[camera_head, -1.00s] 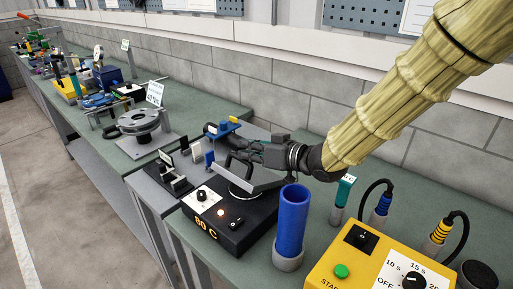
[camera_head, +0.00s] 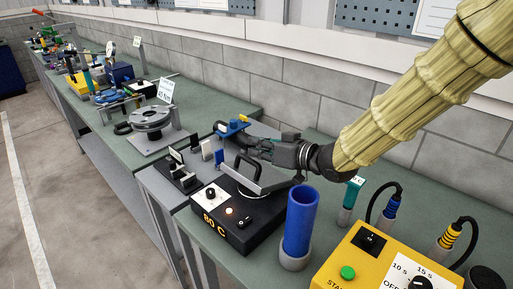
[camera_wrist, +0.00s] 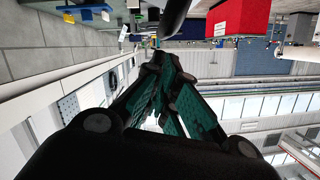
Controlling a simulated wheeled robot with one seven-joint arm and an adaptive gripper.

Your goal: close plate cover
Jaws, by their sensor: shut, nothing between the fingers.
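The hot plate is a black box (camera_head: 228,232) marked "80 C", with a glowing orange light on its front, in the head view. Its grey cover (camera_head: 275,184) with a black arched handle (camera_head: 241,168) sits over the top and looks tilted; a pale round edge shows beneath it. My gripper (camera_head: 246,142) is shut and empty, just above and behind the handle. I cannot tell whether it touches the handle or cover. In the wrist view the shut fingers (camera_wrist: 155,75) show, with a dark curved piece just beyond them.
A blue tube (camera_head: 299,222) stands close to the right of the hot plate. A yellow timer box (camera_head: 372,262) is at the front right. A blue-topped fixture (camera_head: 232,128) is behind the gripper. A small black switch stand (camera_head: 183,177) and a round grey turntable (camera_head: 150,118) lie to the left.

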